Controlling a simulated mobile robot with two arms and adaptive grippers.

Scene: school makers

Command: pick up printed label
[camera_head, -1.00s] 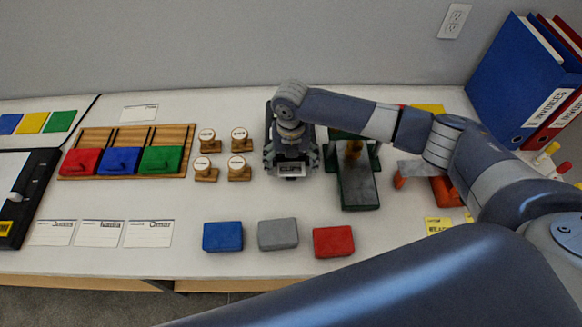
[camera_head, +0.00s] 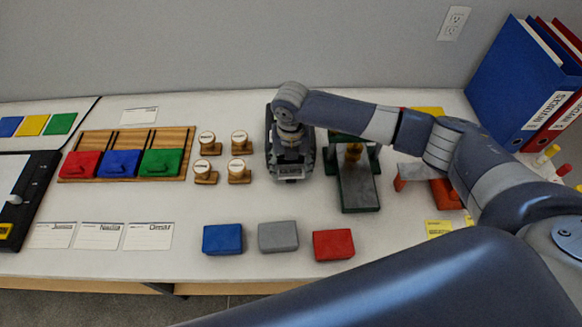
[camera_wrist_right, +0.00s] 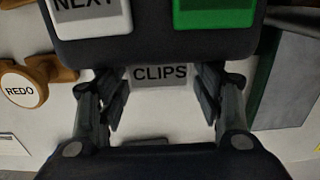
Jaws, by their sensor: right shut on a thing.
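The label printer (camera_head: 271,140) is a dark box near the back middle of the table. In the right wrist view its dark housing (camera_wrist_right: 155,48) carries a white NEXT button and a green button. In the head view my right gripper (camera_head: 290,160) covers much of the printer, and the label is hard to make out. My left gripper is not in view.
Wooden stamps (camera_head: 239,171) stand left of the printer, and a green-framed device (camera_head: 358,188) stands close on its right. Blue (camera_head: 222,239), grey (camera_head: 278,236) and red (camera_head: 333,244) blocks lie at the front. The table between printer and blocks is clear.

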